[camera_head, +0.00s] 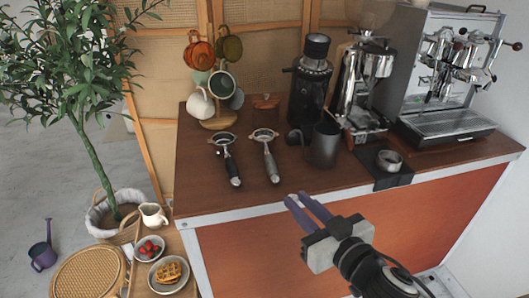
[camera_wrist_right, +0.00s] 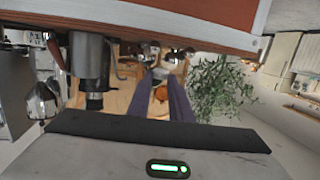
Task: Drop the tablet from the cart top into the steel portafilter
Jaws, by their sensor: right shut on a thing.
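Two portafilters lie on the wooden cart top in the head view. The steel portafilter (camera_head: 271,164) has a grey metal handle pointing to the front. Left of it is one with a black handle (camera_head: 233,172). My right gripper (camera_head: 296,199), with purple fingers, is in front of the cart's front edge, to the front right of both portafilters. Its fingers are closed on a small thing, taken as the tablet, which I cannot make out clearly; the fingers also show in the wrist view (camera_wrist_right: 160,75). No tablet shows on the cart top. My left gripper is out of view.
A dark steel pitcher (camera_head: 324,145) stands right of the portafilters. A small metal cup (camera_head: 389,159) sits on a black mat (camera_head: 393,180). A grinder (camera_head: 311,90), an espresso machine (camera_head: 440,70) and a mug tree (camera_head: 219,121) stand behind. The cart top's front left is clear.

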